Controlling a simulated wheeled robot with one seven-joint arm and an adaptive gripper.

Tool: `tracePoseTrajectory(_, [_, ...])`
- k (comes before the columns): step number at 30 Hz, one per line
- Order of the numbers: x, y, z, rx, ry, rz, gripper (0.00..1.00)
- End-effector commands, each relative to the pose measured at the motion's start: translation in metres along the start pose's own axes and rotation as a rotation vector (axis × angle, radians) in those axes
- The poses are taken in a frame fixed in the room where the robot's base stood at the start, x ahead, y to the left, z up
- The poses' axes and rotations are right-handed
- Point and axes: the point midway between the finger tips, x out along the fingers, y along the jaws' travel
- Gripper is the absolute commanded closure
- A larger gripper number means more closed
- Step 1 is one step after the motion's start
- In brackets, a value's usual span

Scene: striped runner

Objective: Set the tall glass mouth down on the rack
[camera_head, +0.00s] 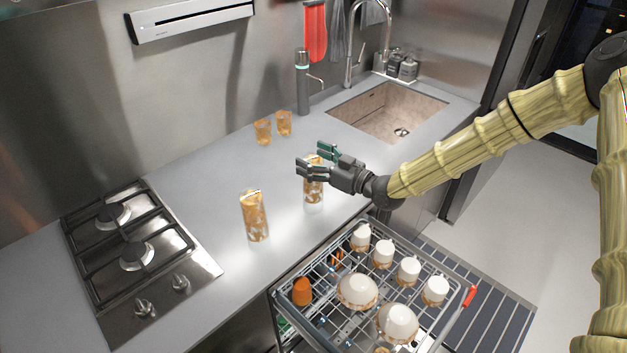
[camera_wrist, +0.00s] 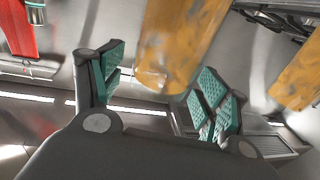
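A tall amber-patterned glass (camera_head: 314,196) stands upright on the counter near its front edge. My gripper (camera_head: 311,162) is at its upper part, reaching in from the right, with fingers on either side. In the wrist view the tall glass (camera_wrist: 178,40) shows between the spread green-padded fingers of my gripper (camera_wrist: 158,72), with a gap on the left side. A second tall glass (camera_head: 254,215) stands to the left; it also shows at the right of the wrist view (camera_wrist: 300,78). The rack (camera_head: 331,241) is pulled out below the counter, at the front.
The rack holds several white cups (camera_head: 408,270), white bowls (camera_head: 358,290) and an orange cup (camera_head: 302,291). Two short glasses (camera_head: 263,132) stand farther back. A gas hob (camera_head: 135,250) is at left, a sink (camera_head: 385,115) and faucet (camera_head: 350,45) at back right.

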Motion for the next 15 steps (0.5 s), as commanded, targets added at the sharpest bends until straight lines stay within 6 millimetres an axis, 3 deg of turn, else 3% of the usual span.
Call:
tracePoseTrajectory(2, [0.0, 0.0, 0.0001, 0.0, 0.0, 0.0, 0.45])
tracePoseTrajectory(10, [-0.0002, -0.0001, 0.0003, 0.0, -0.001, 0.0, 0.94])
tracePoseTrajectory(15, [0.0, 0.0, -0.0005, -0.001, 0.001, 0.0, 0.97])
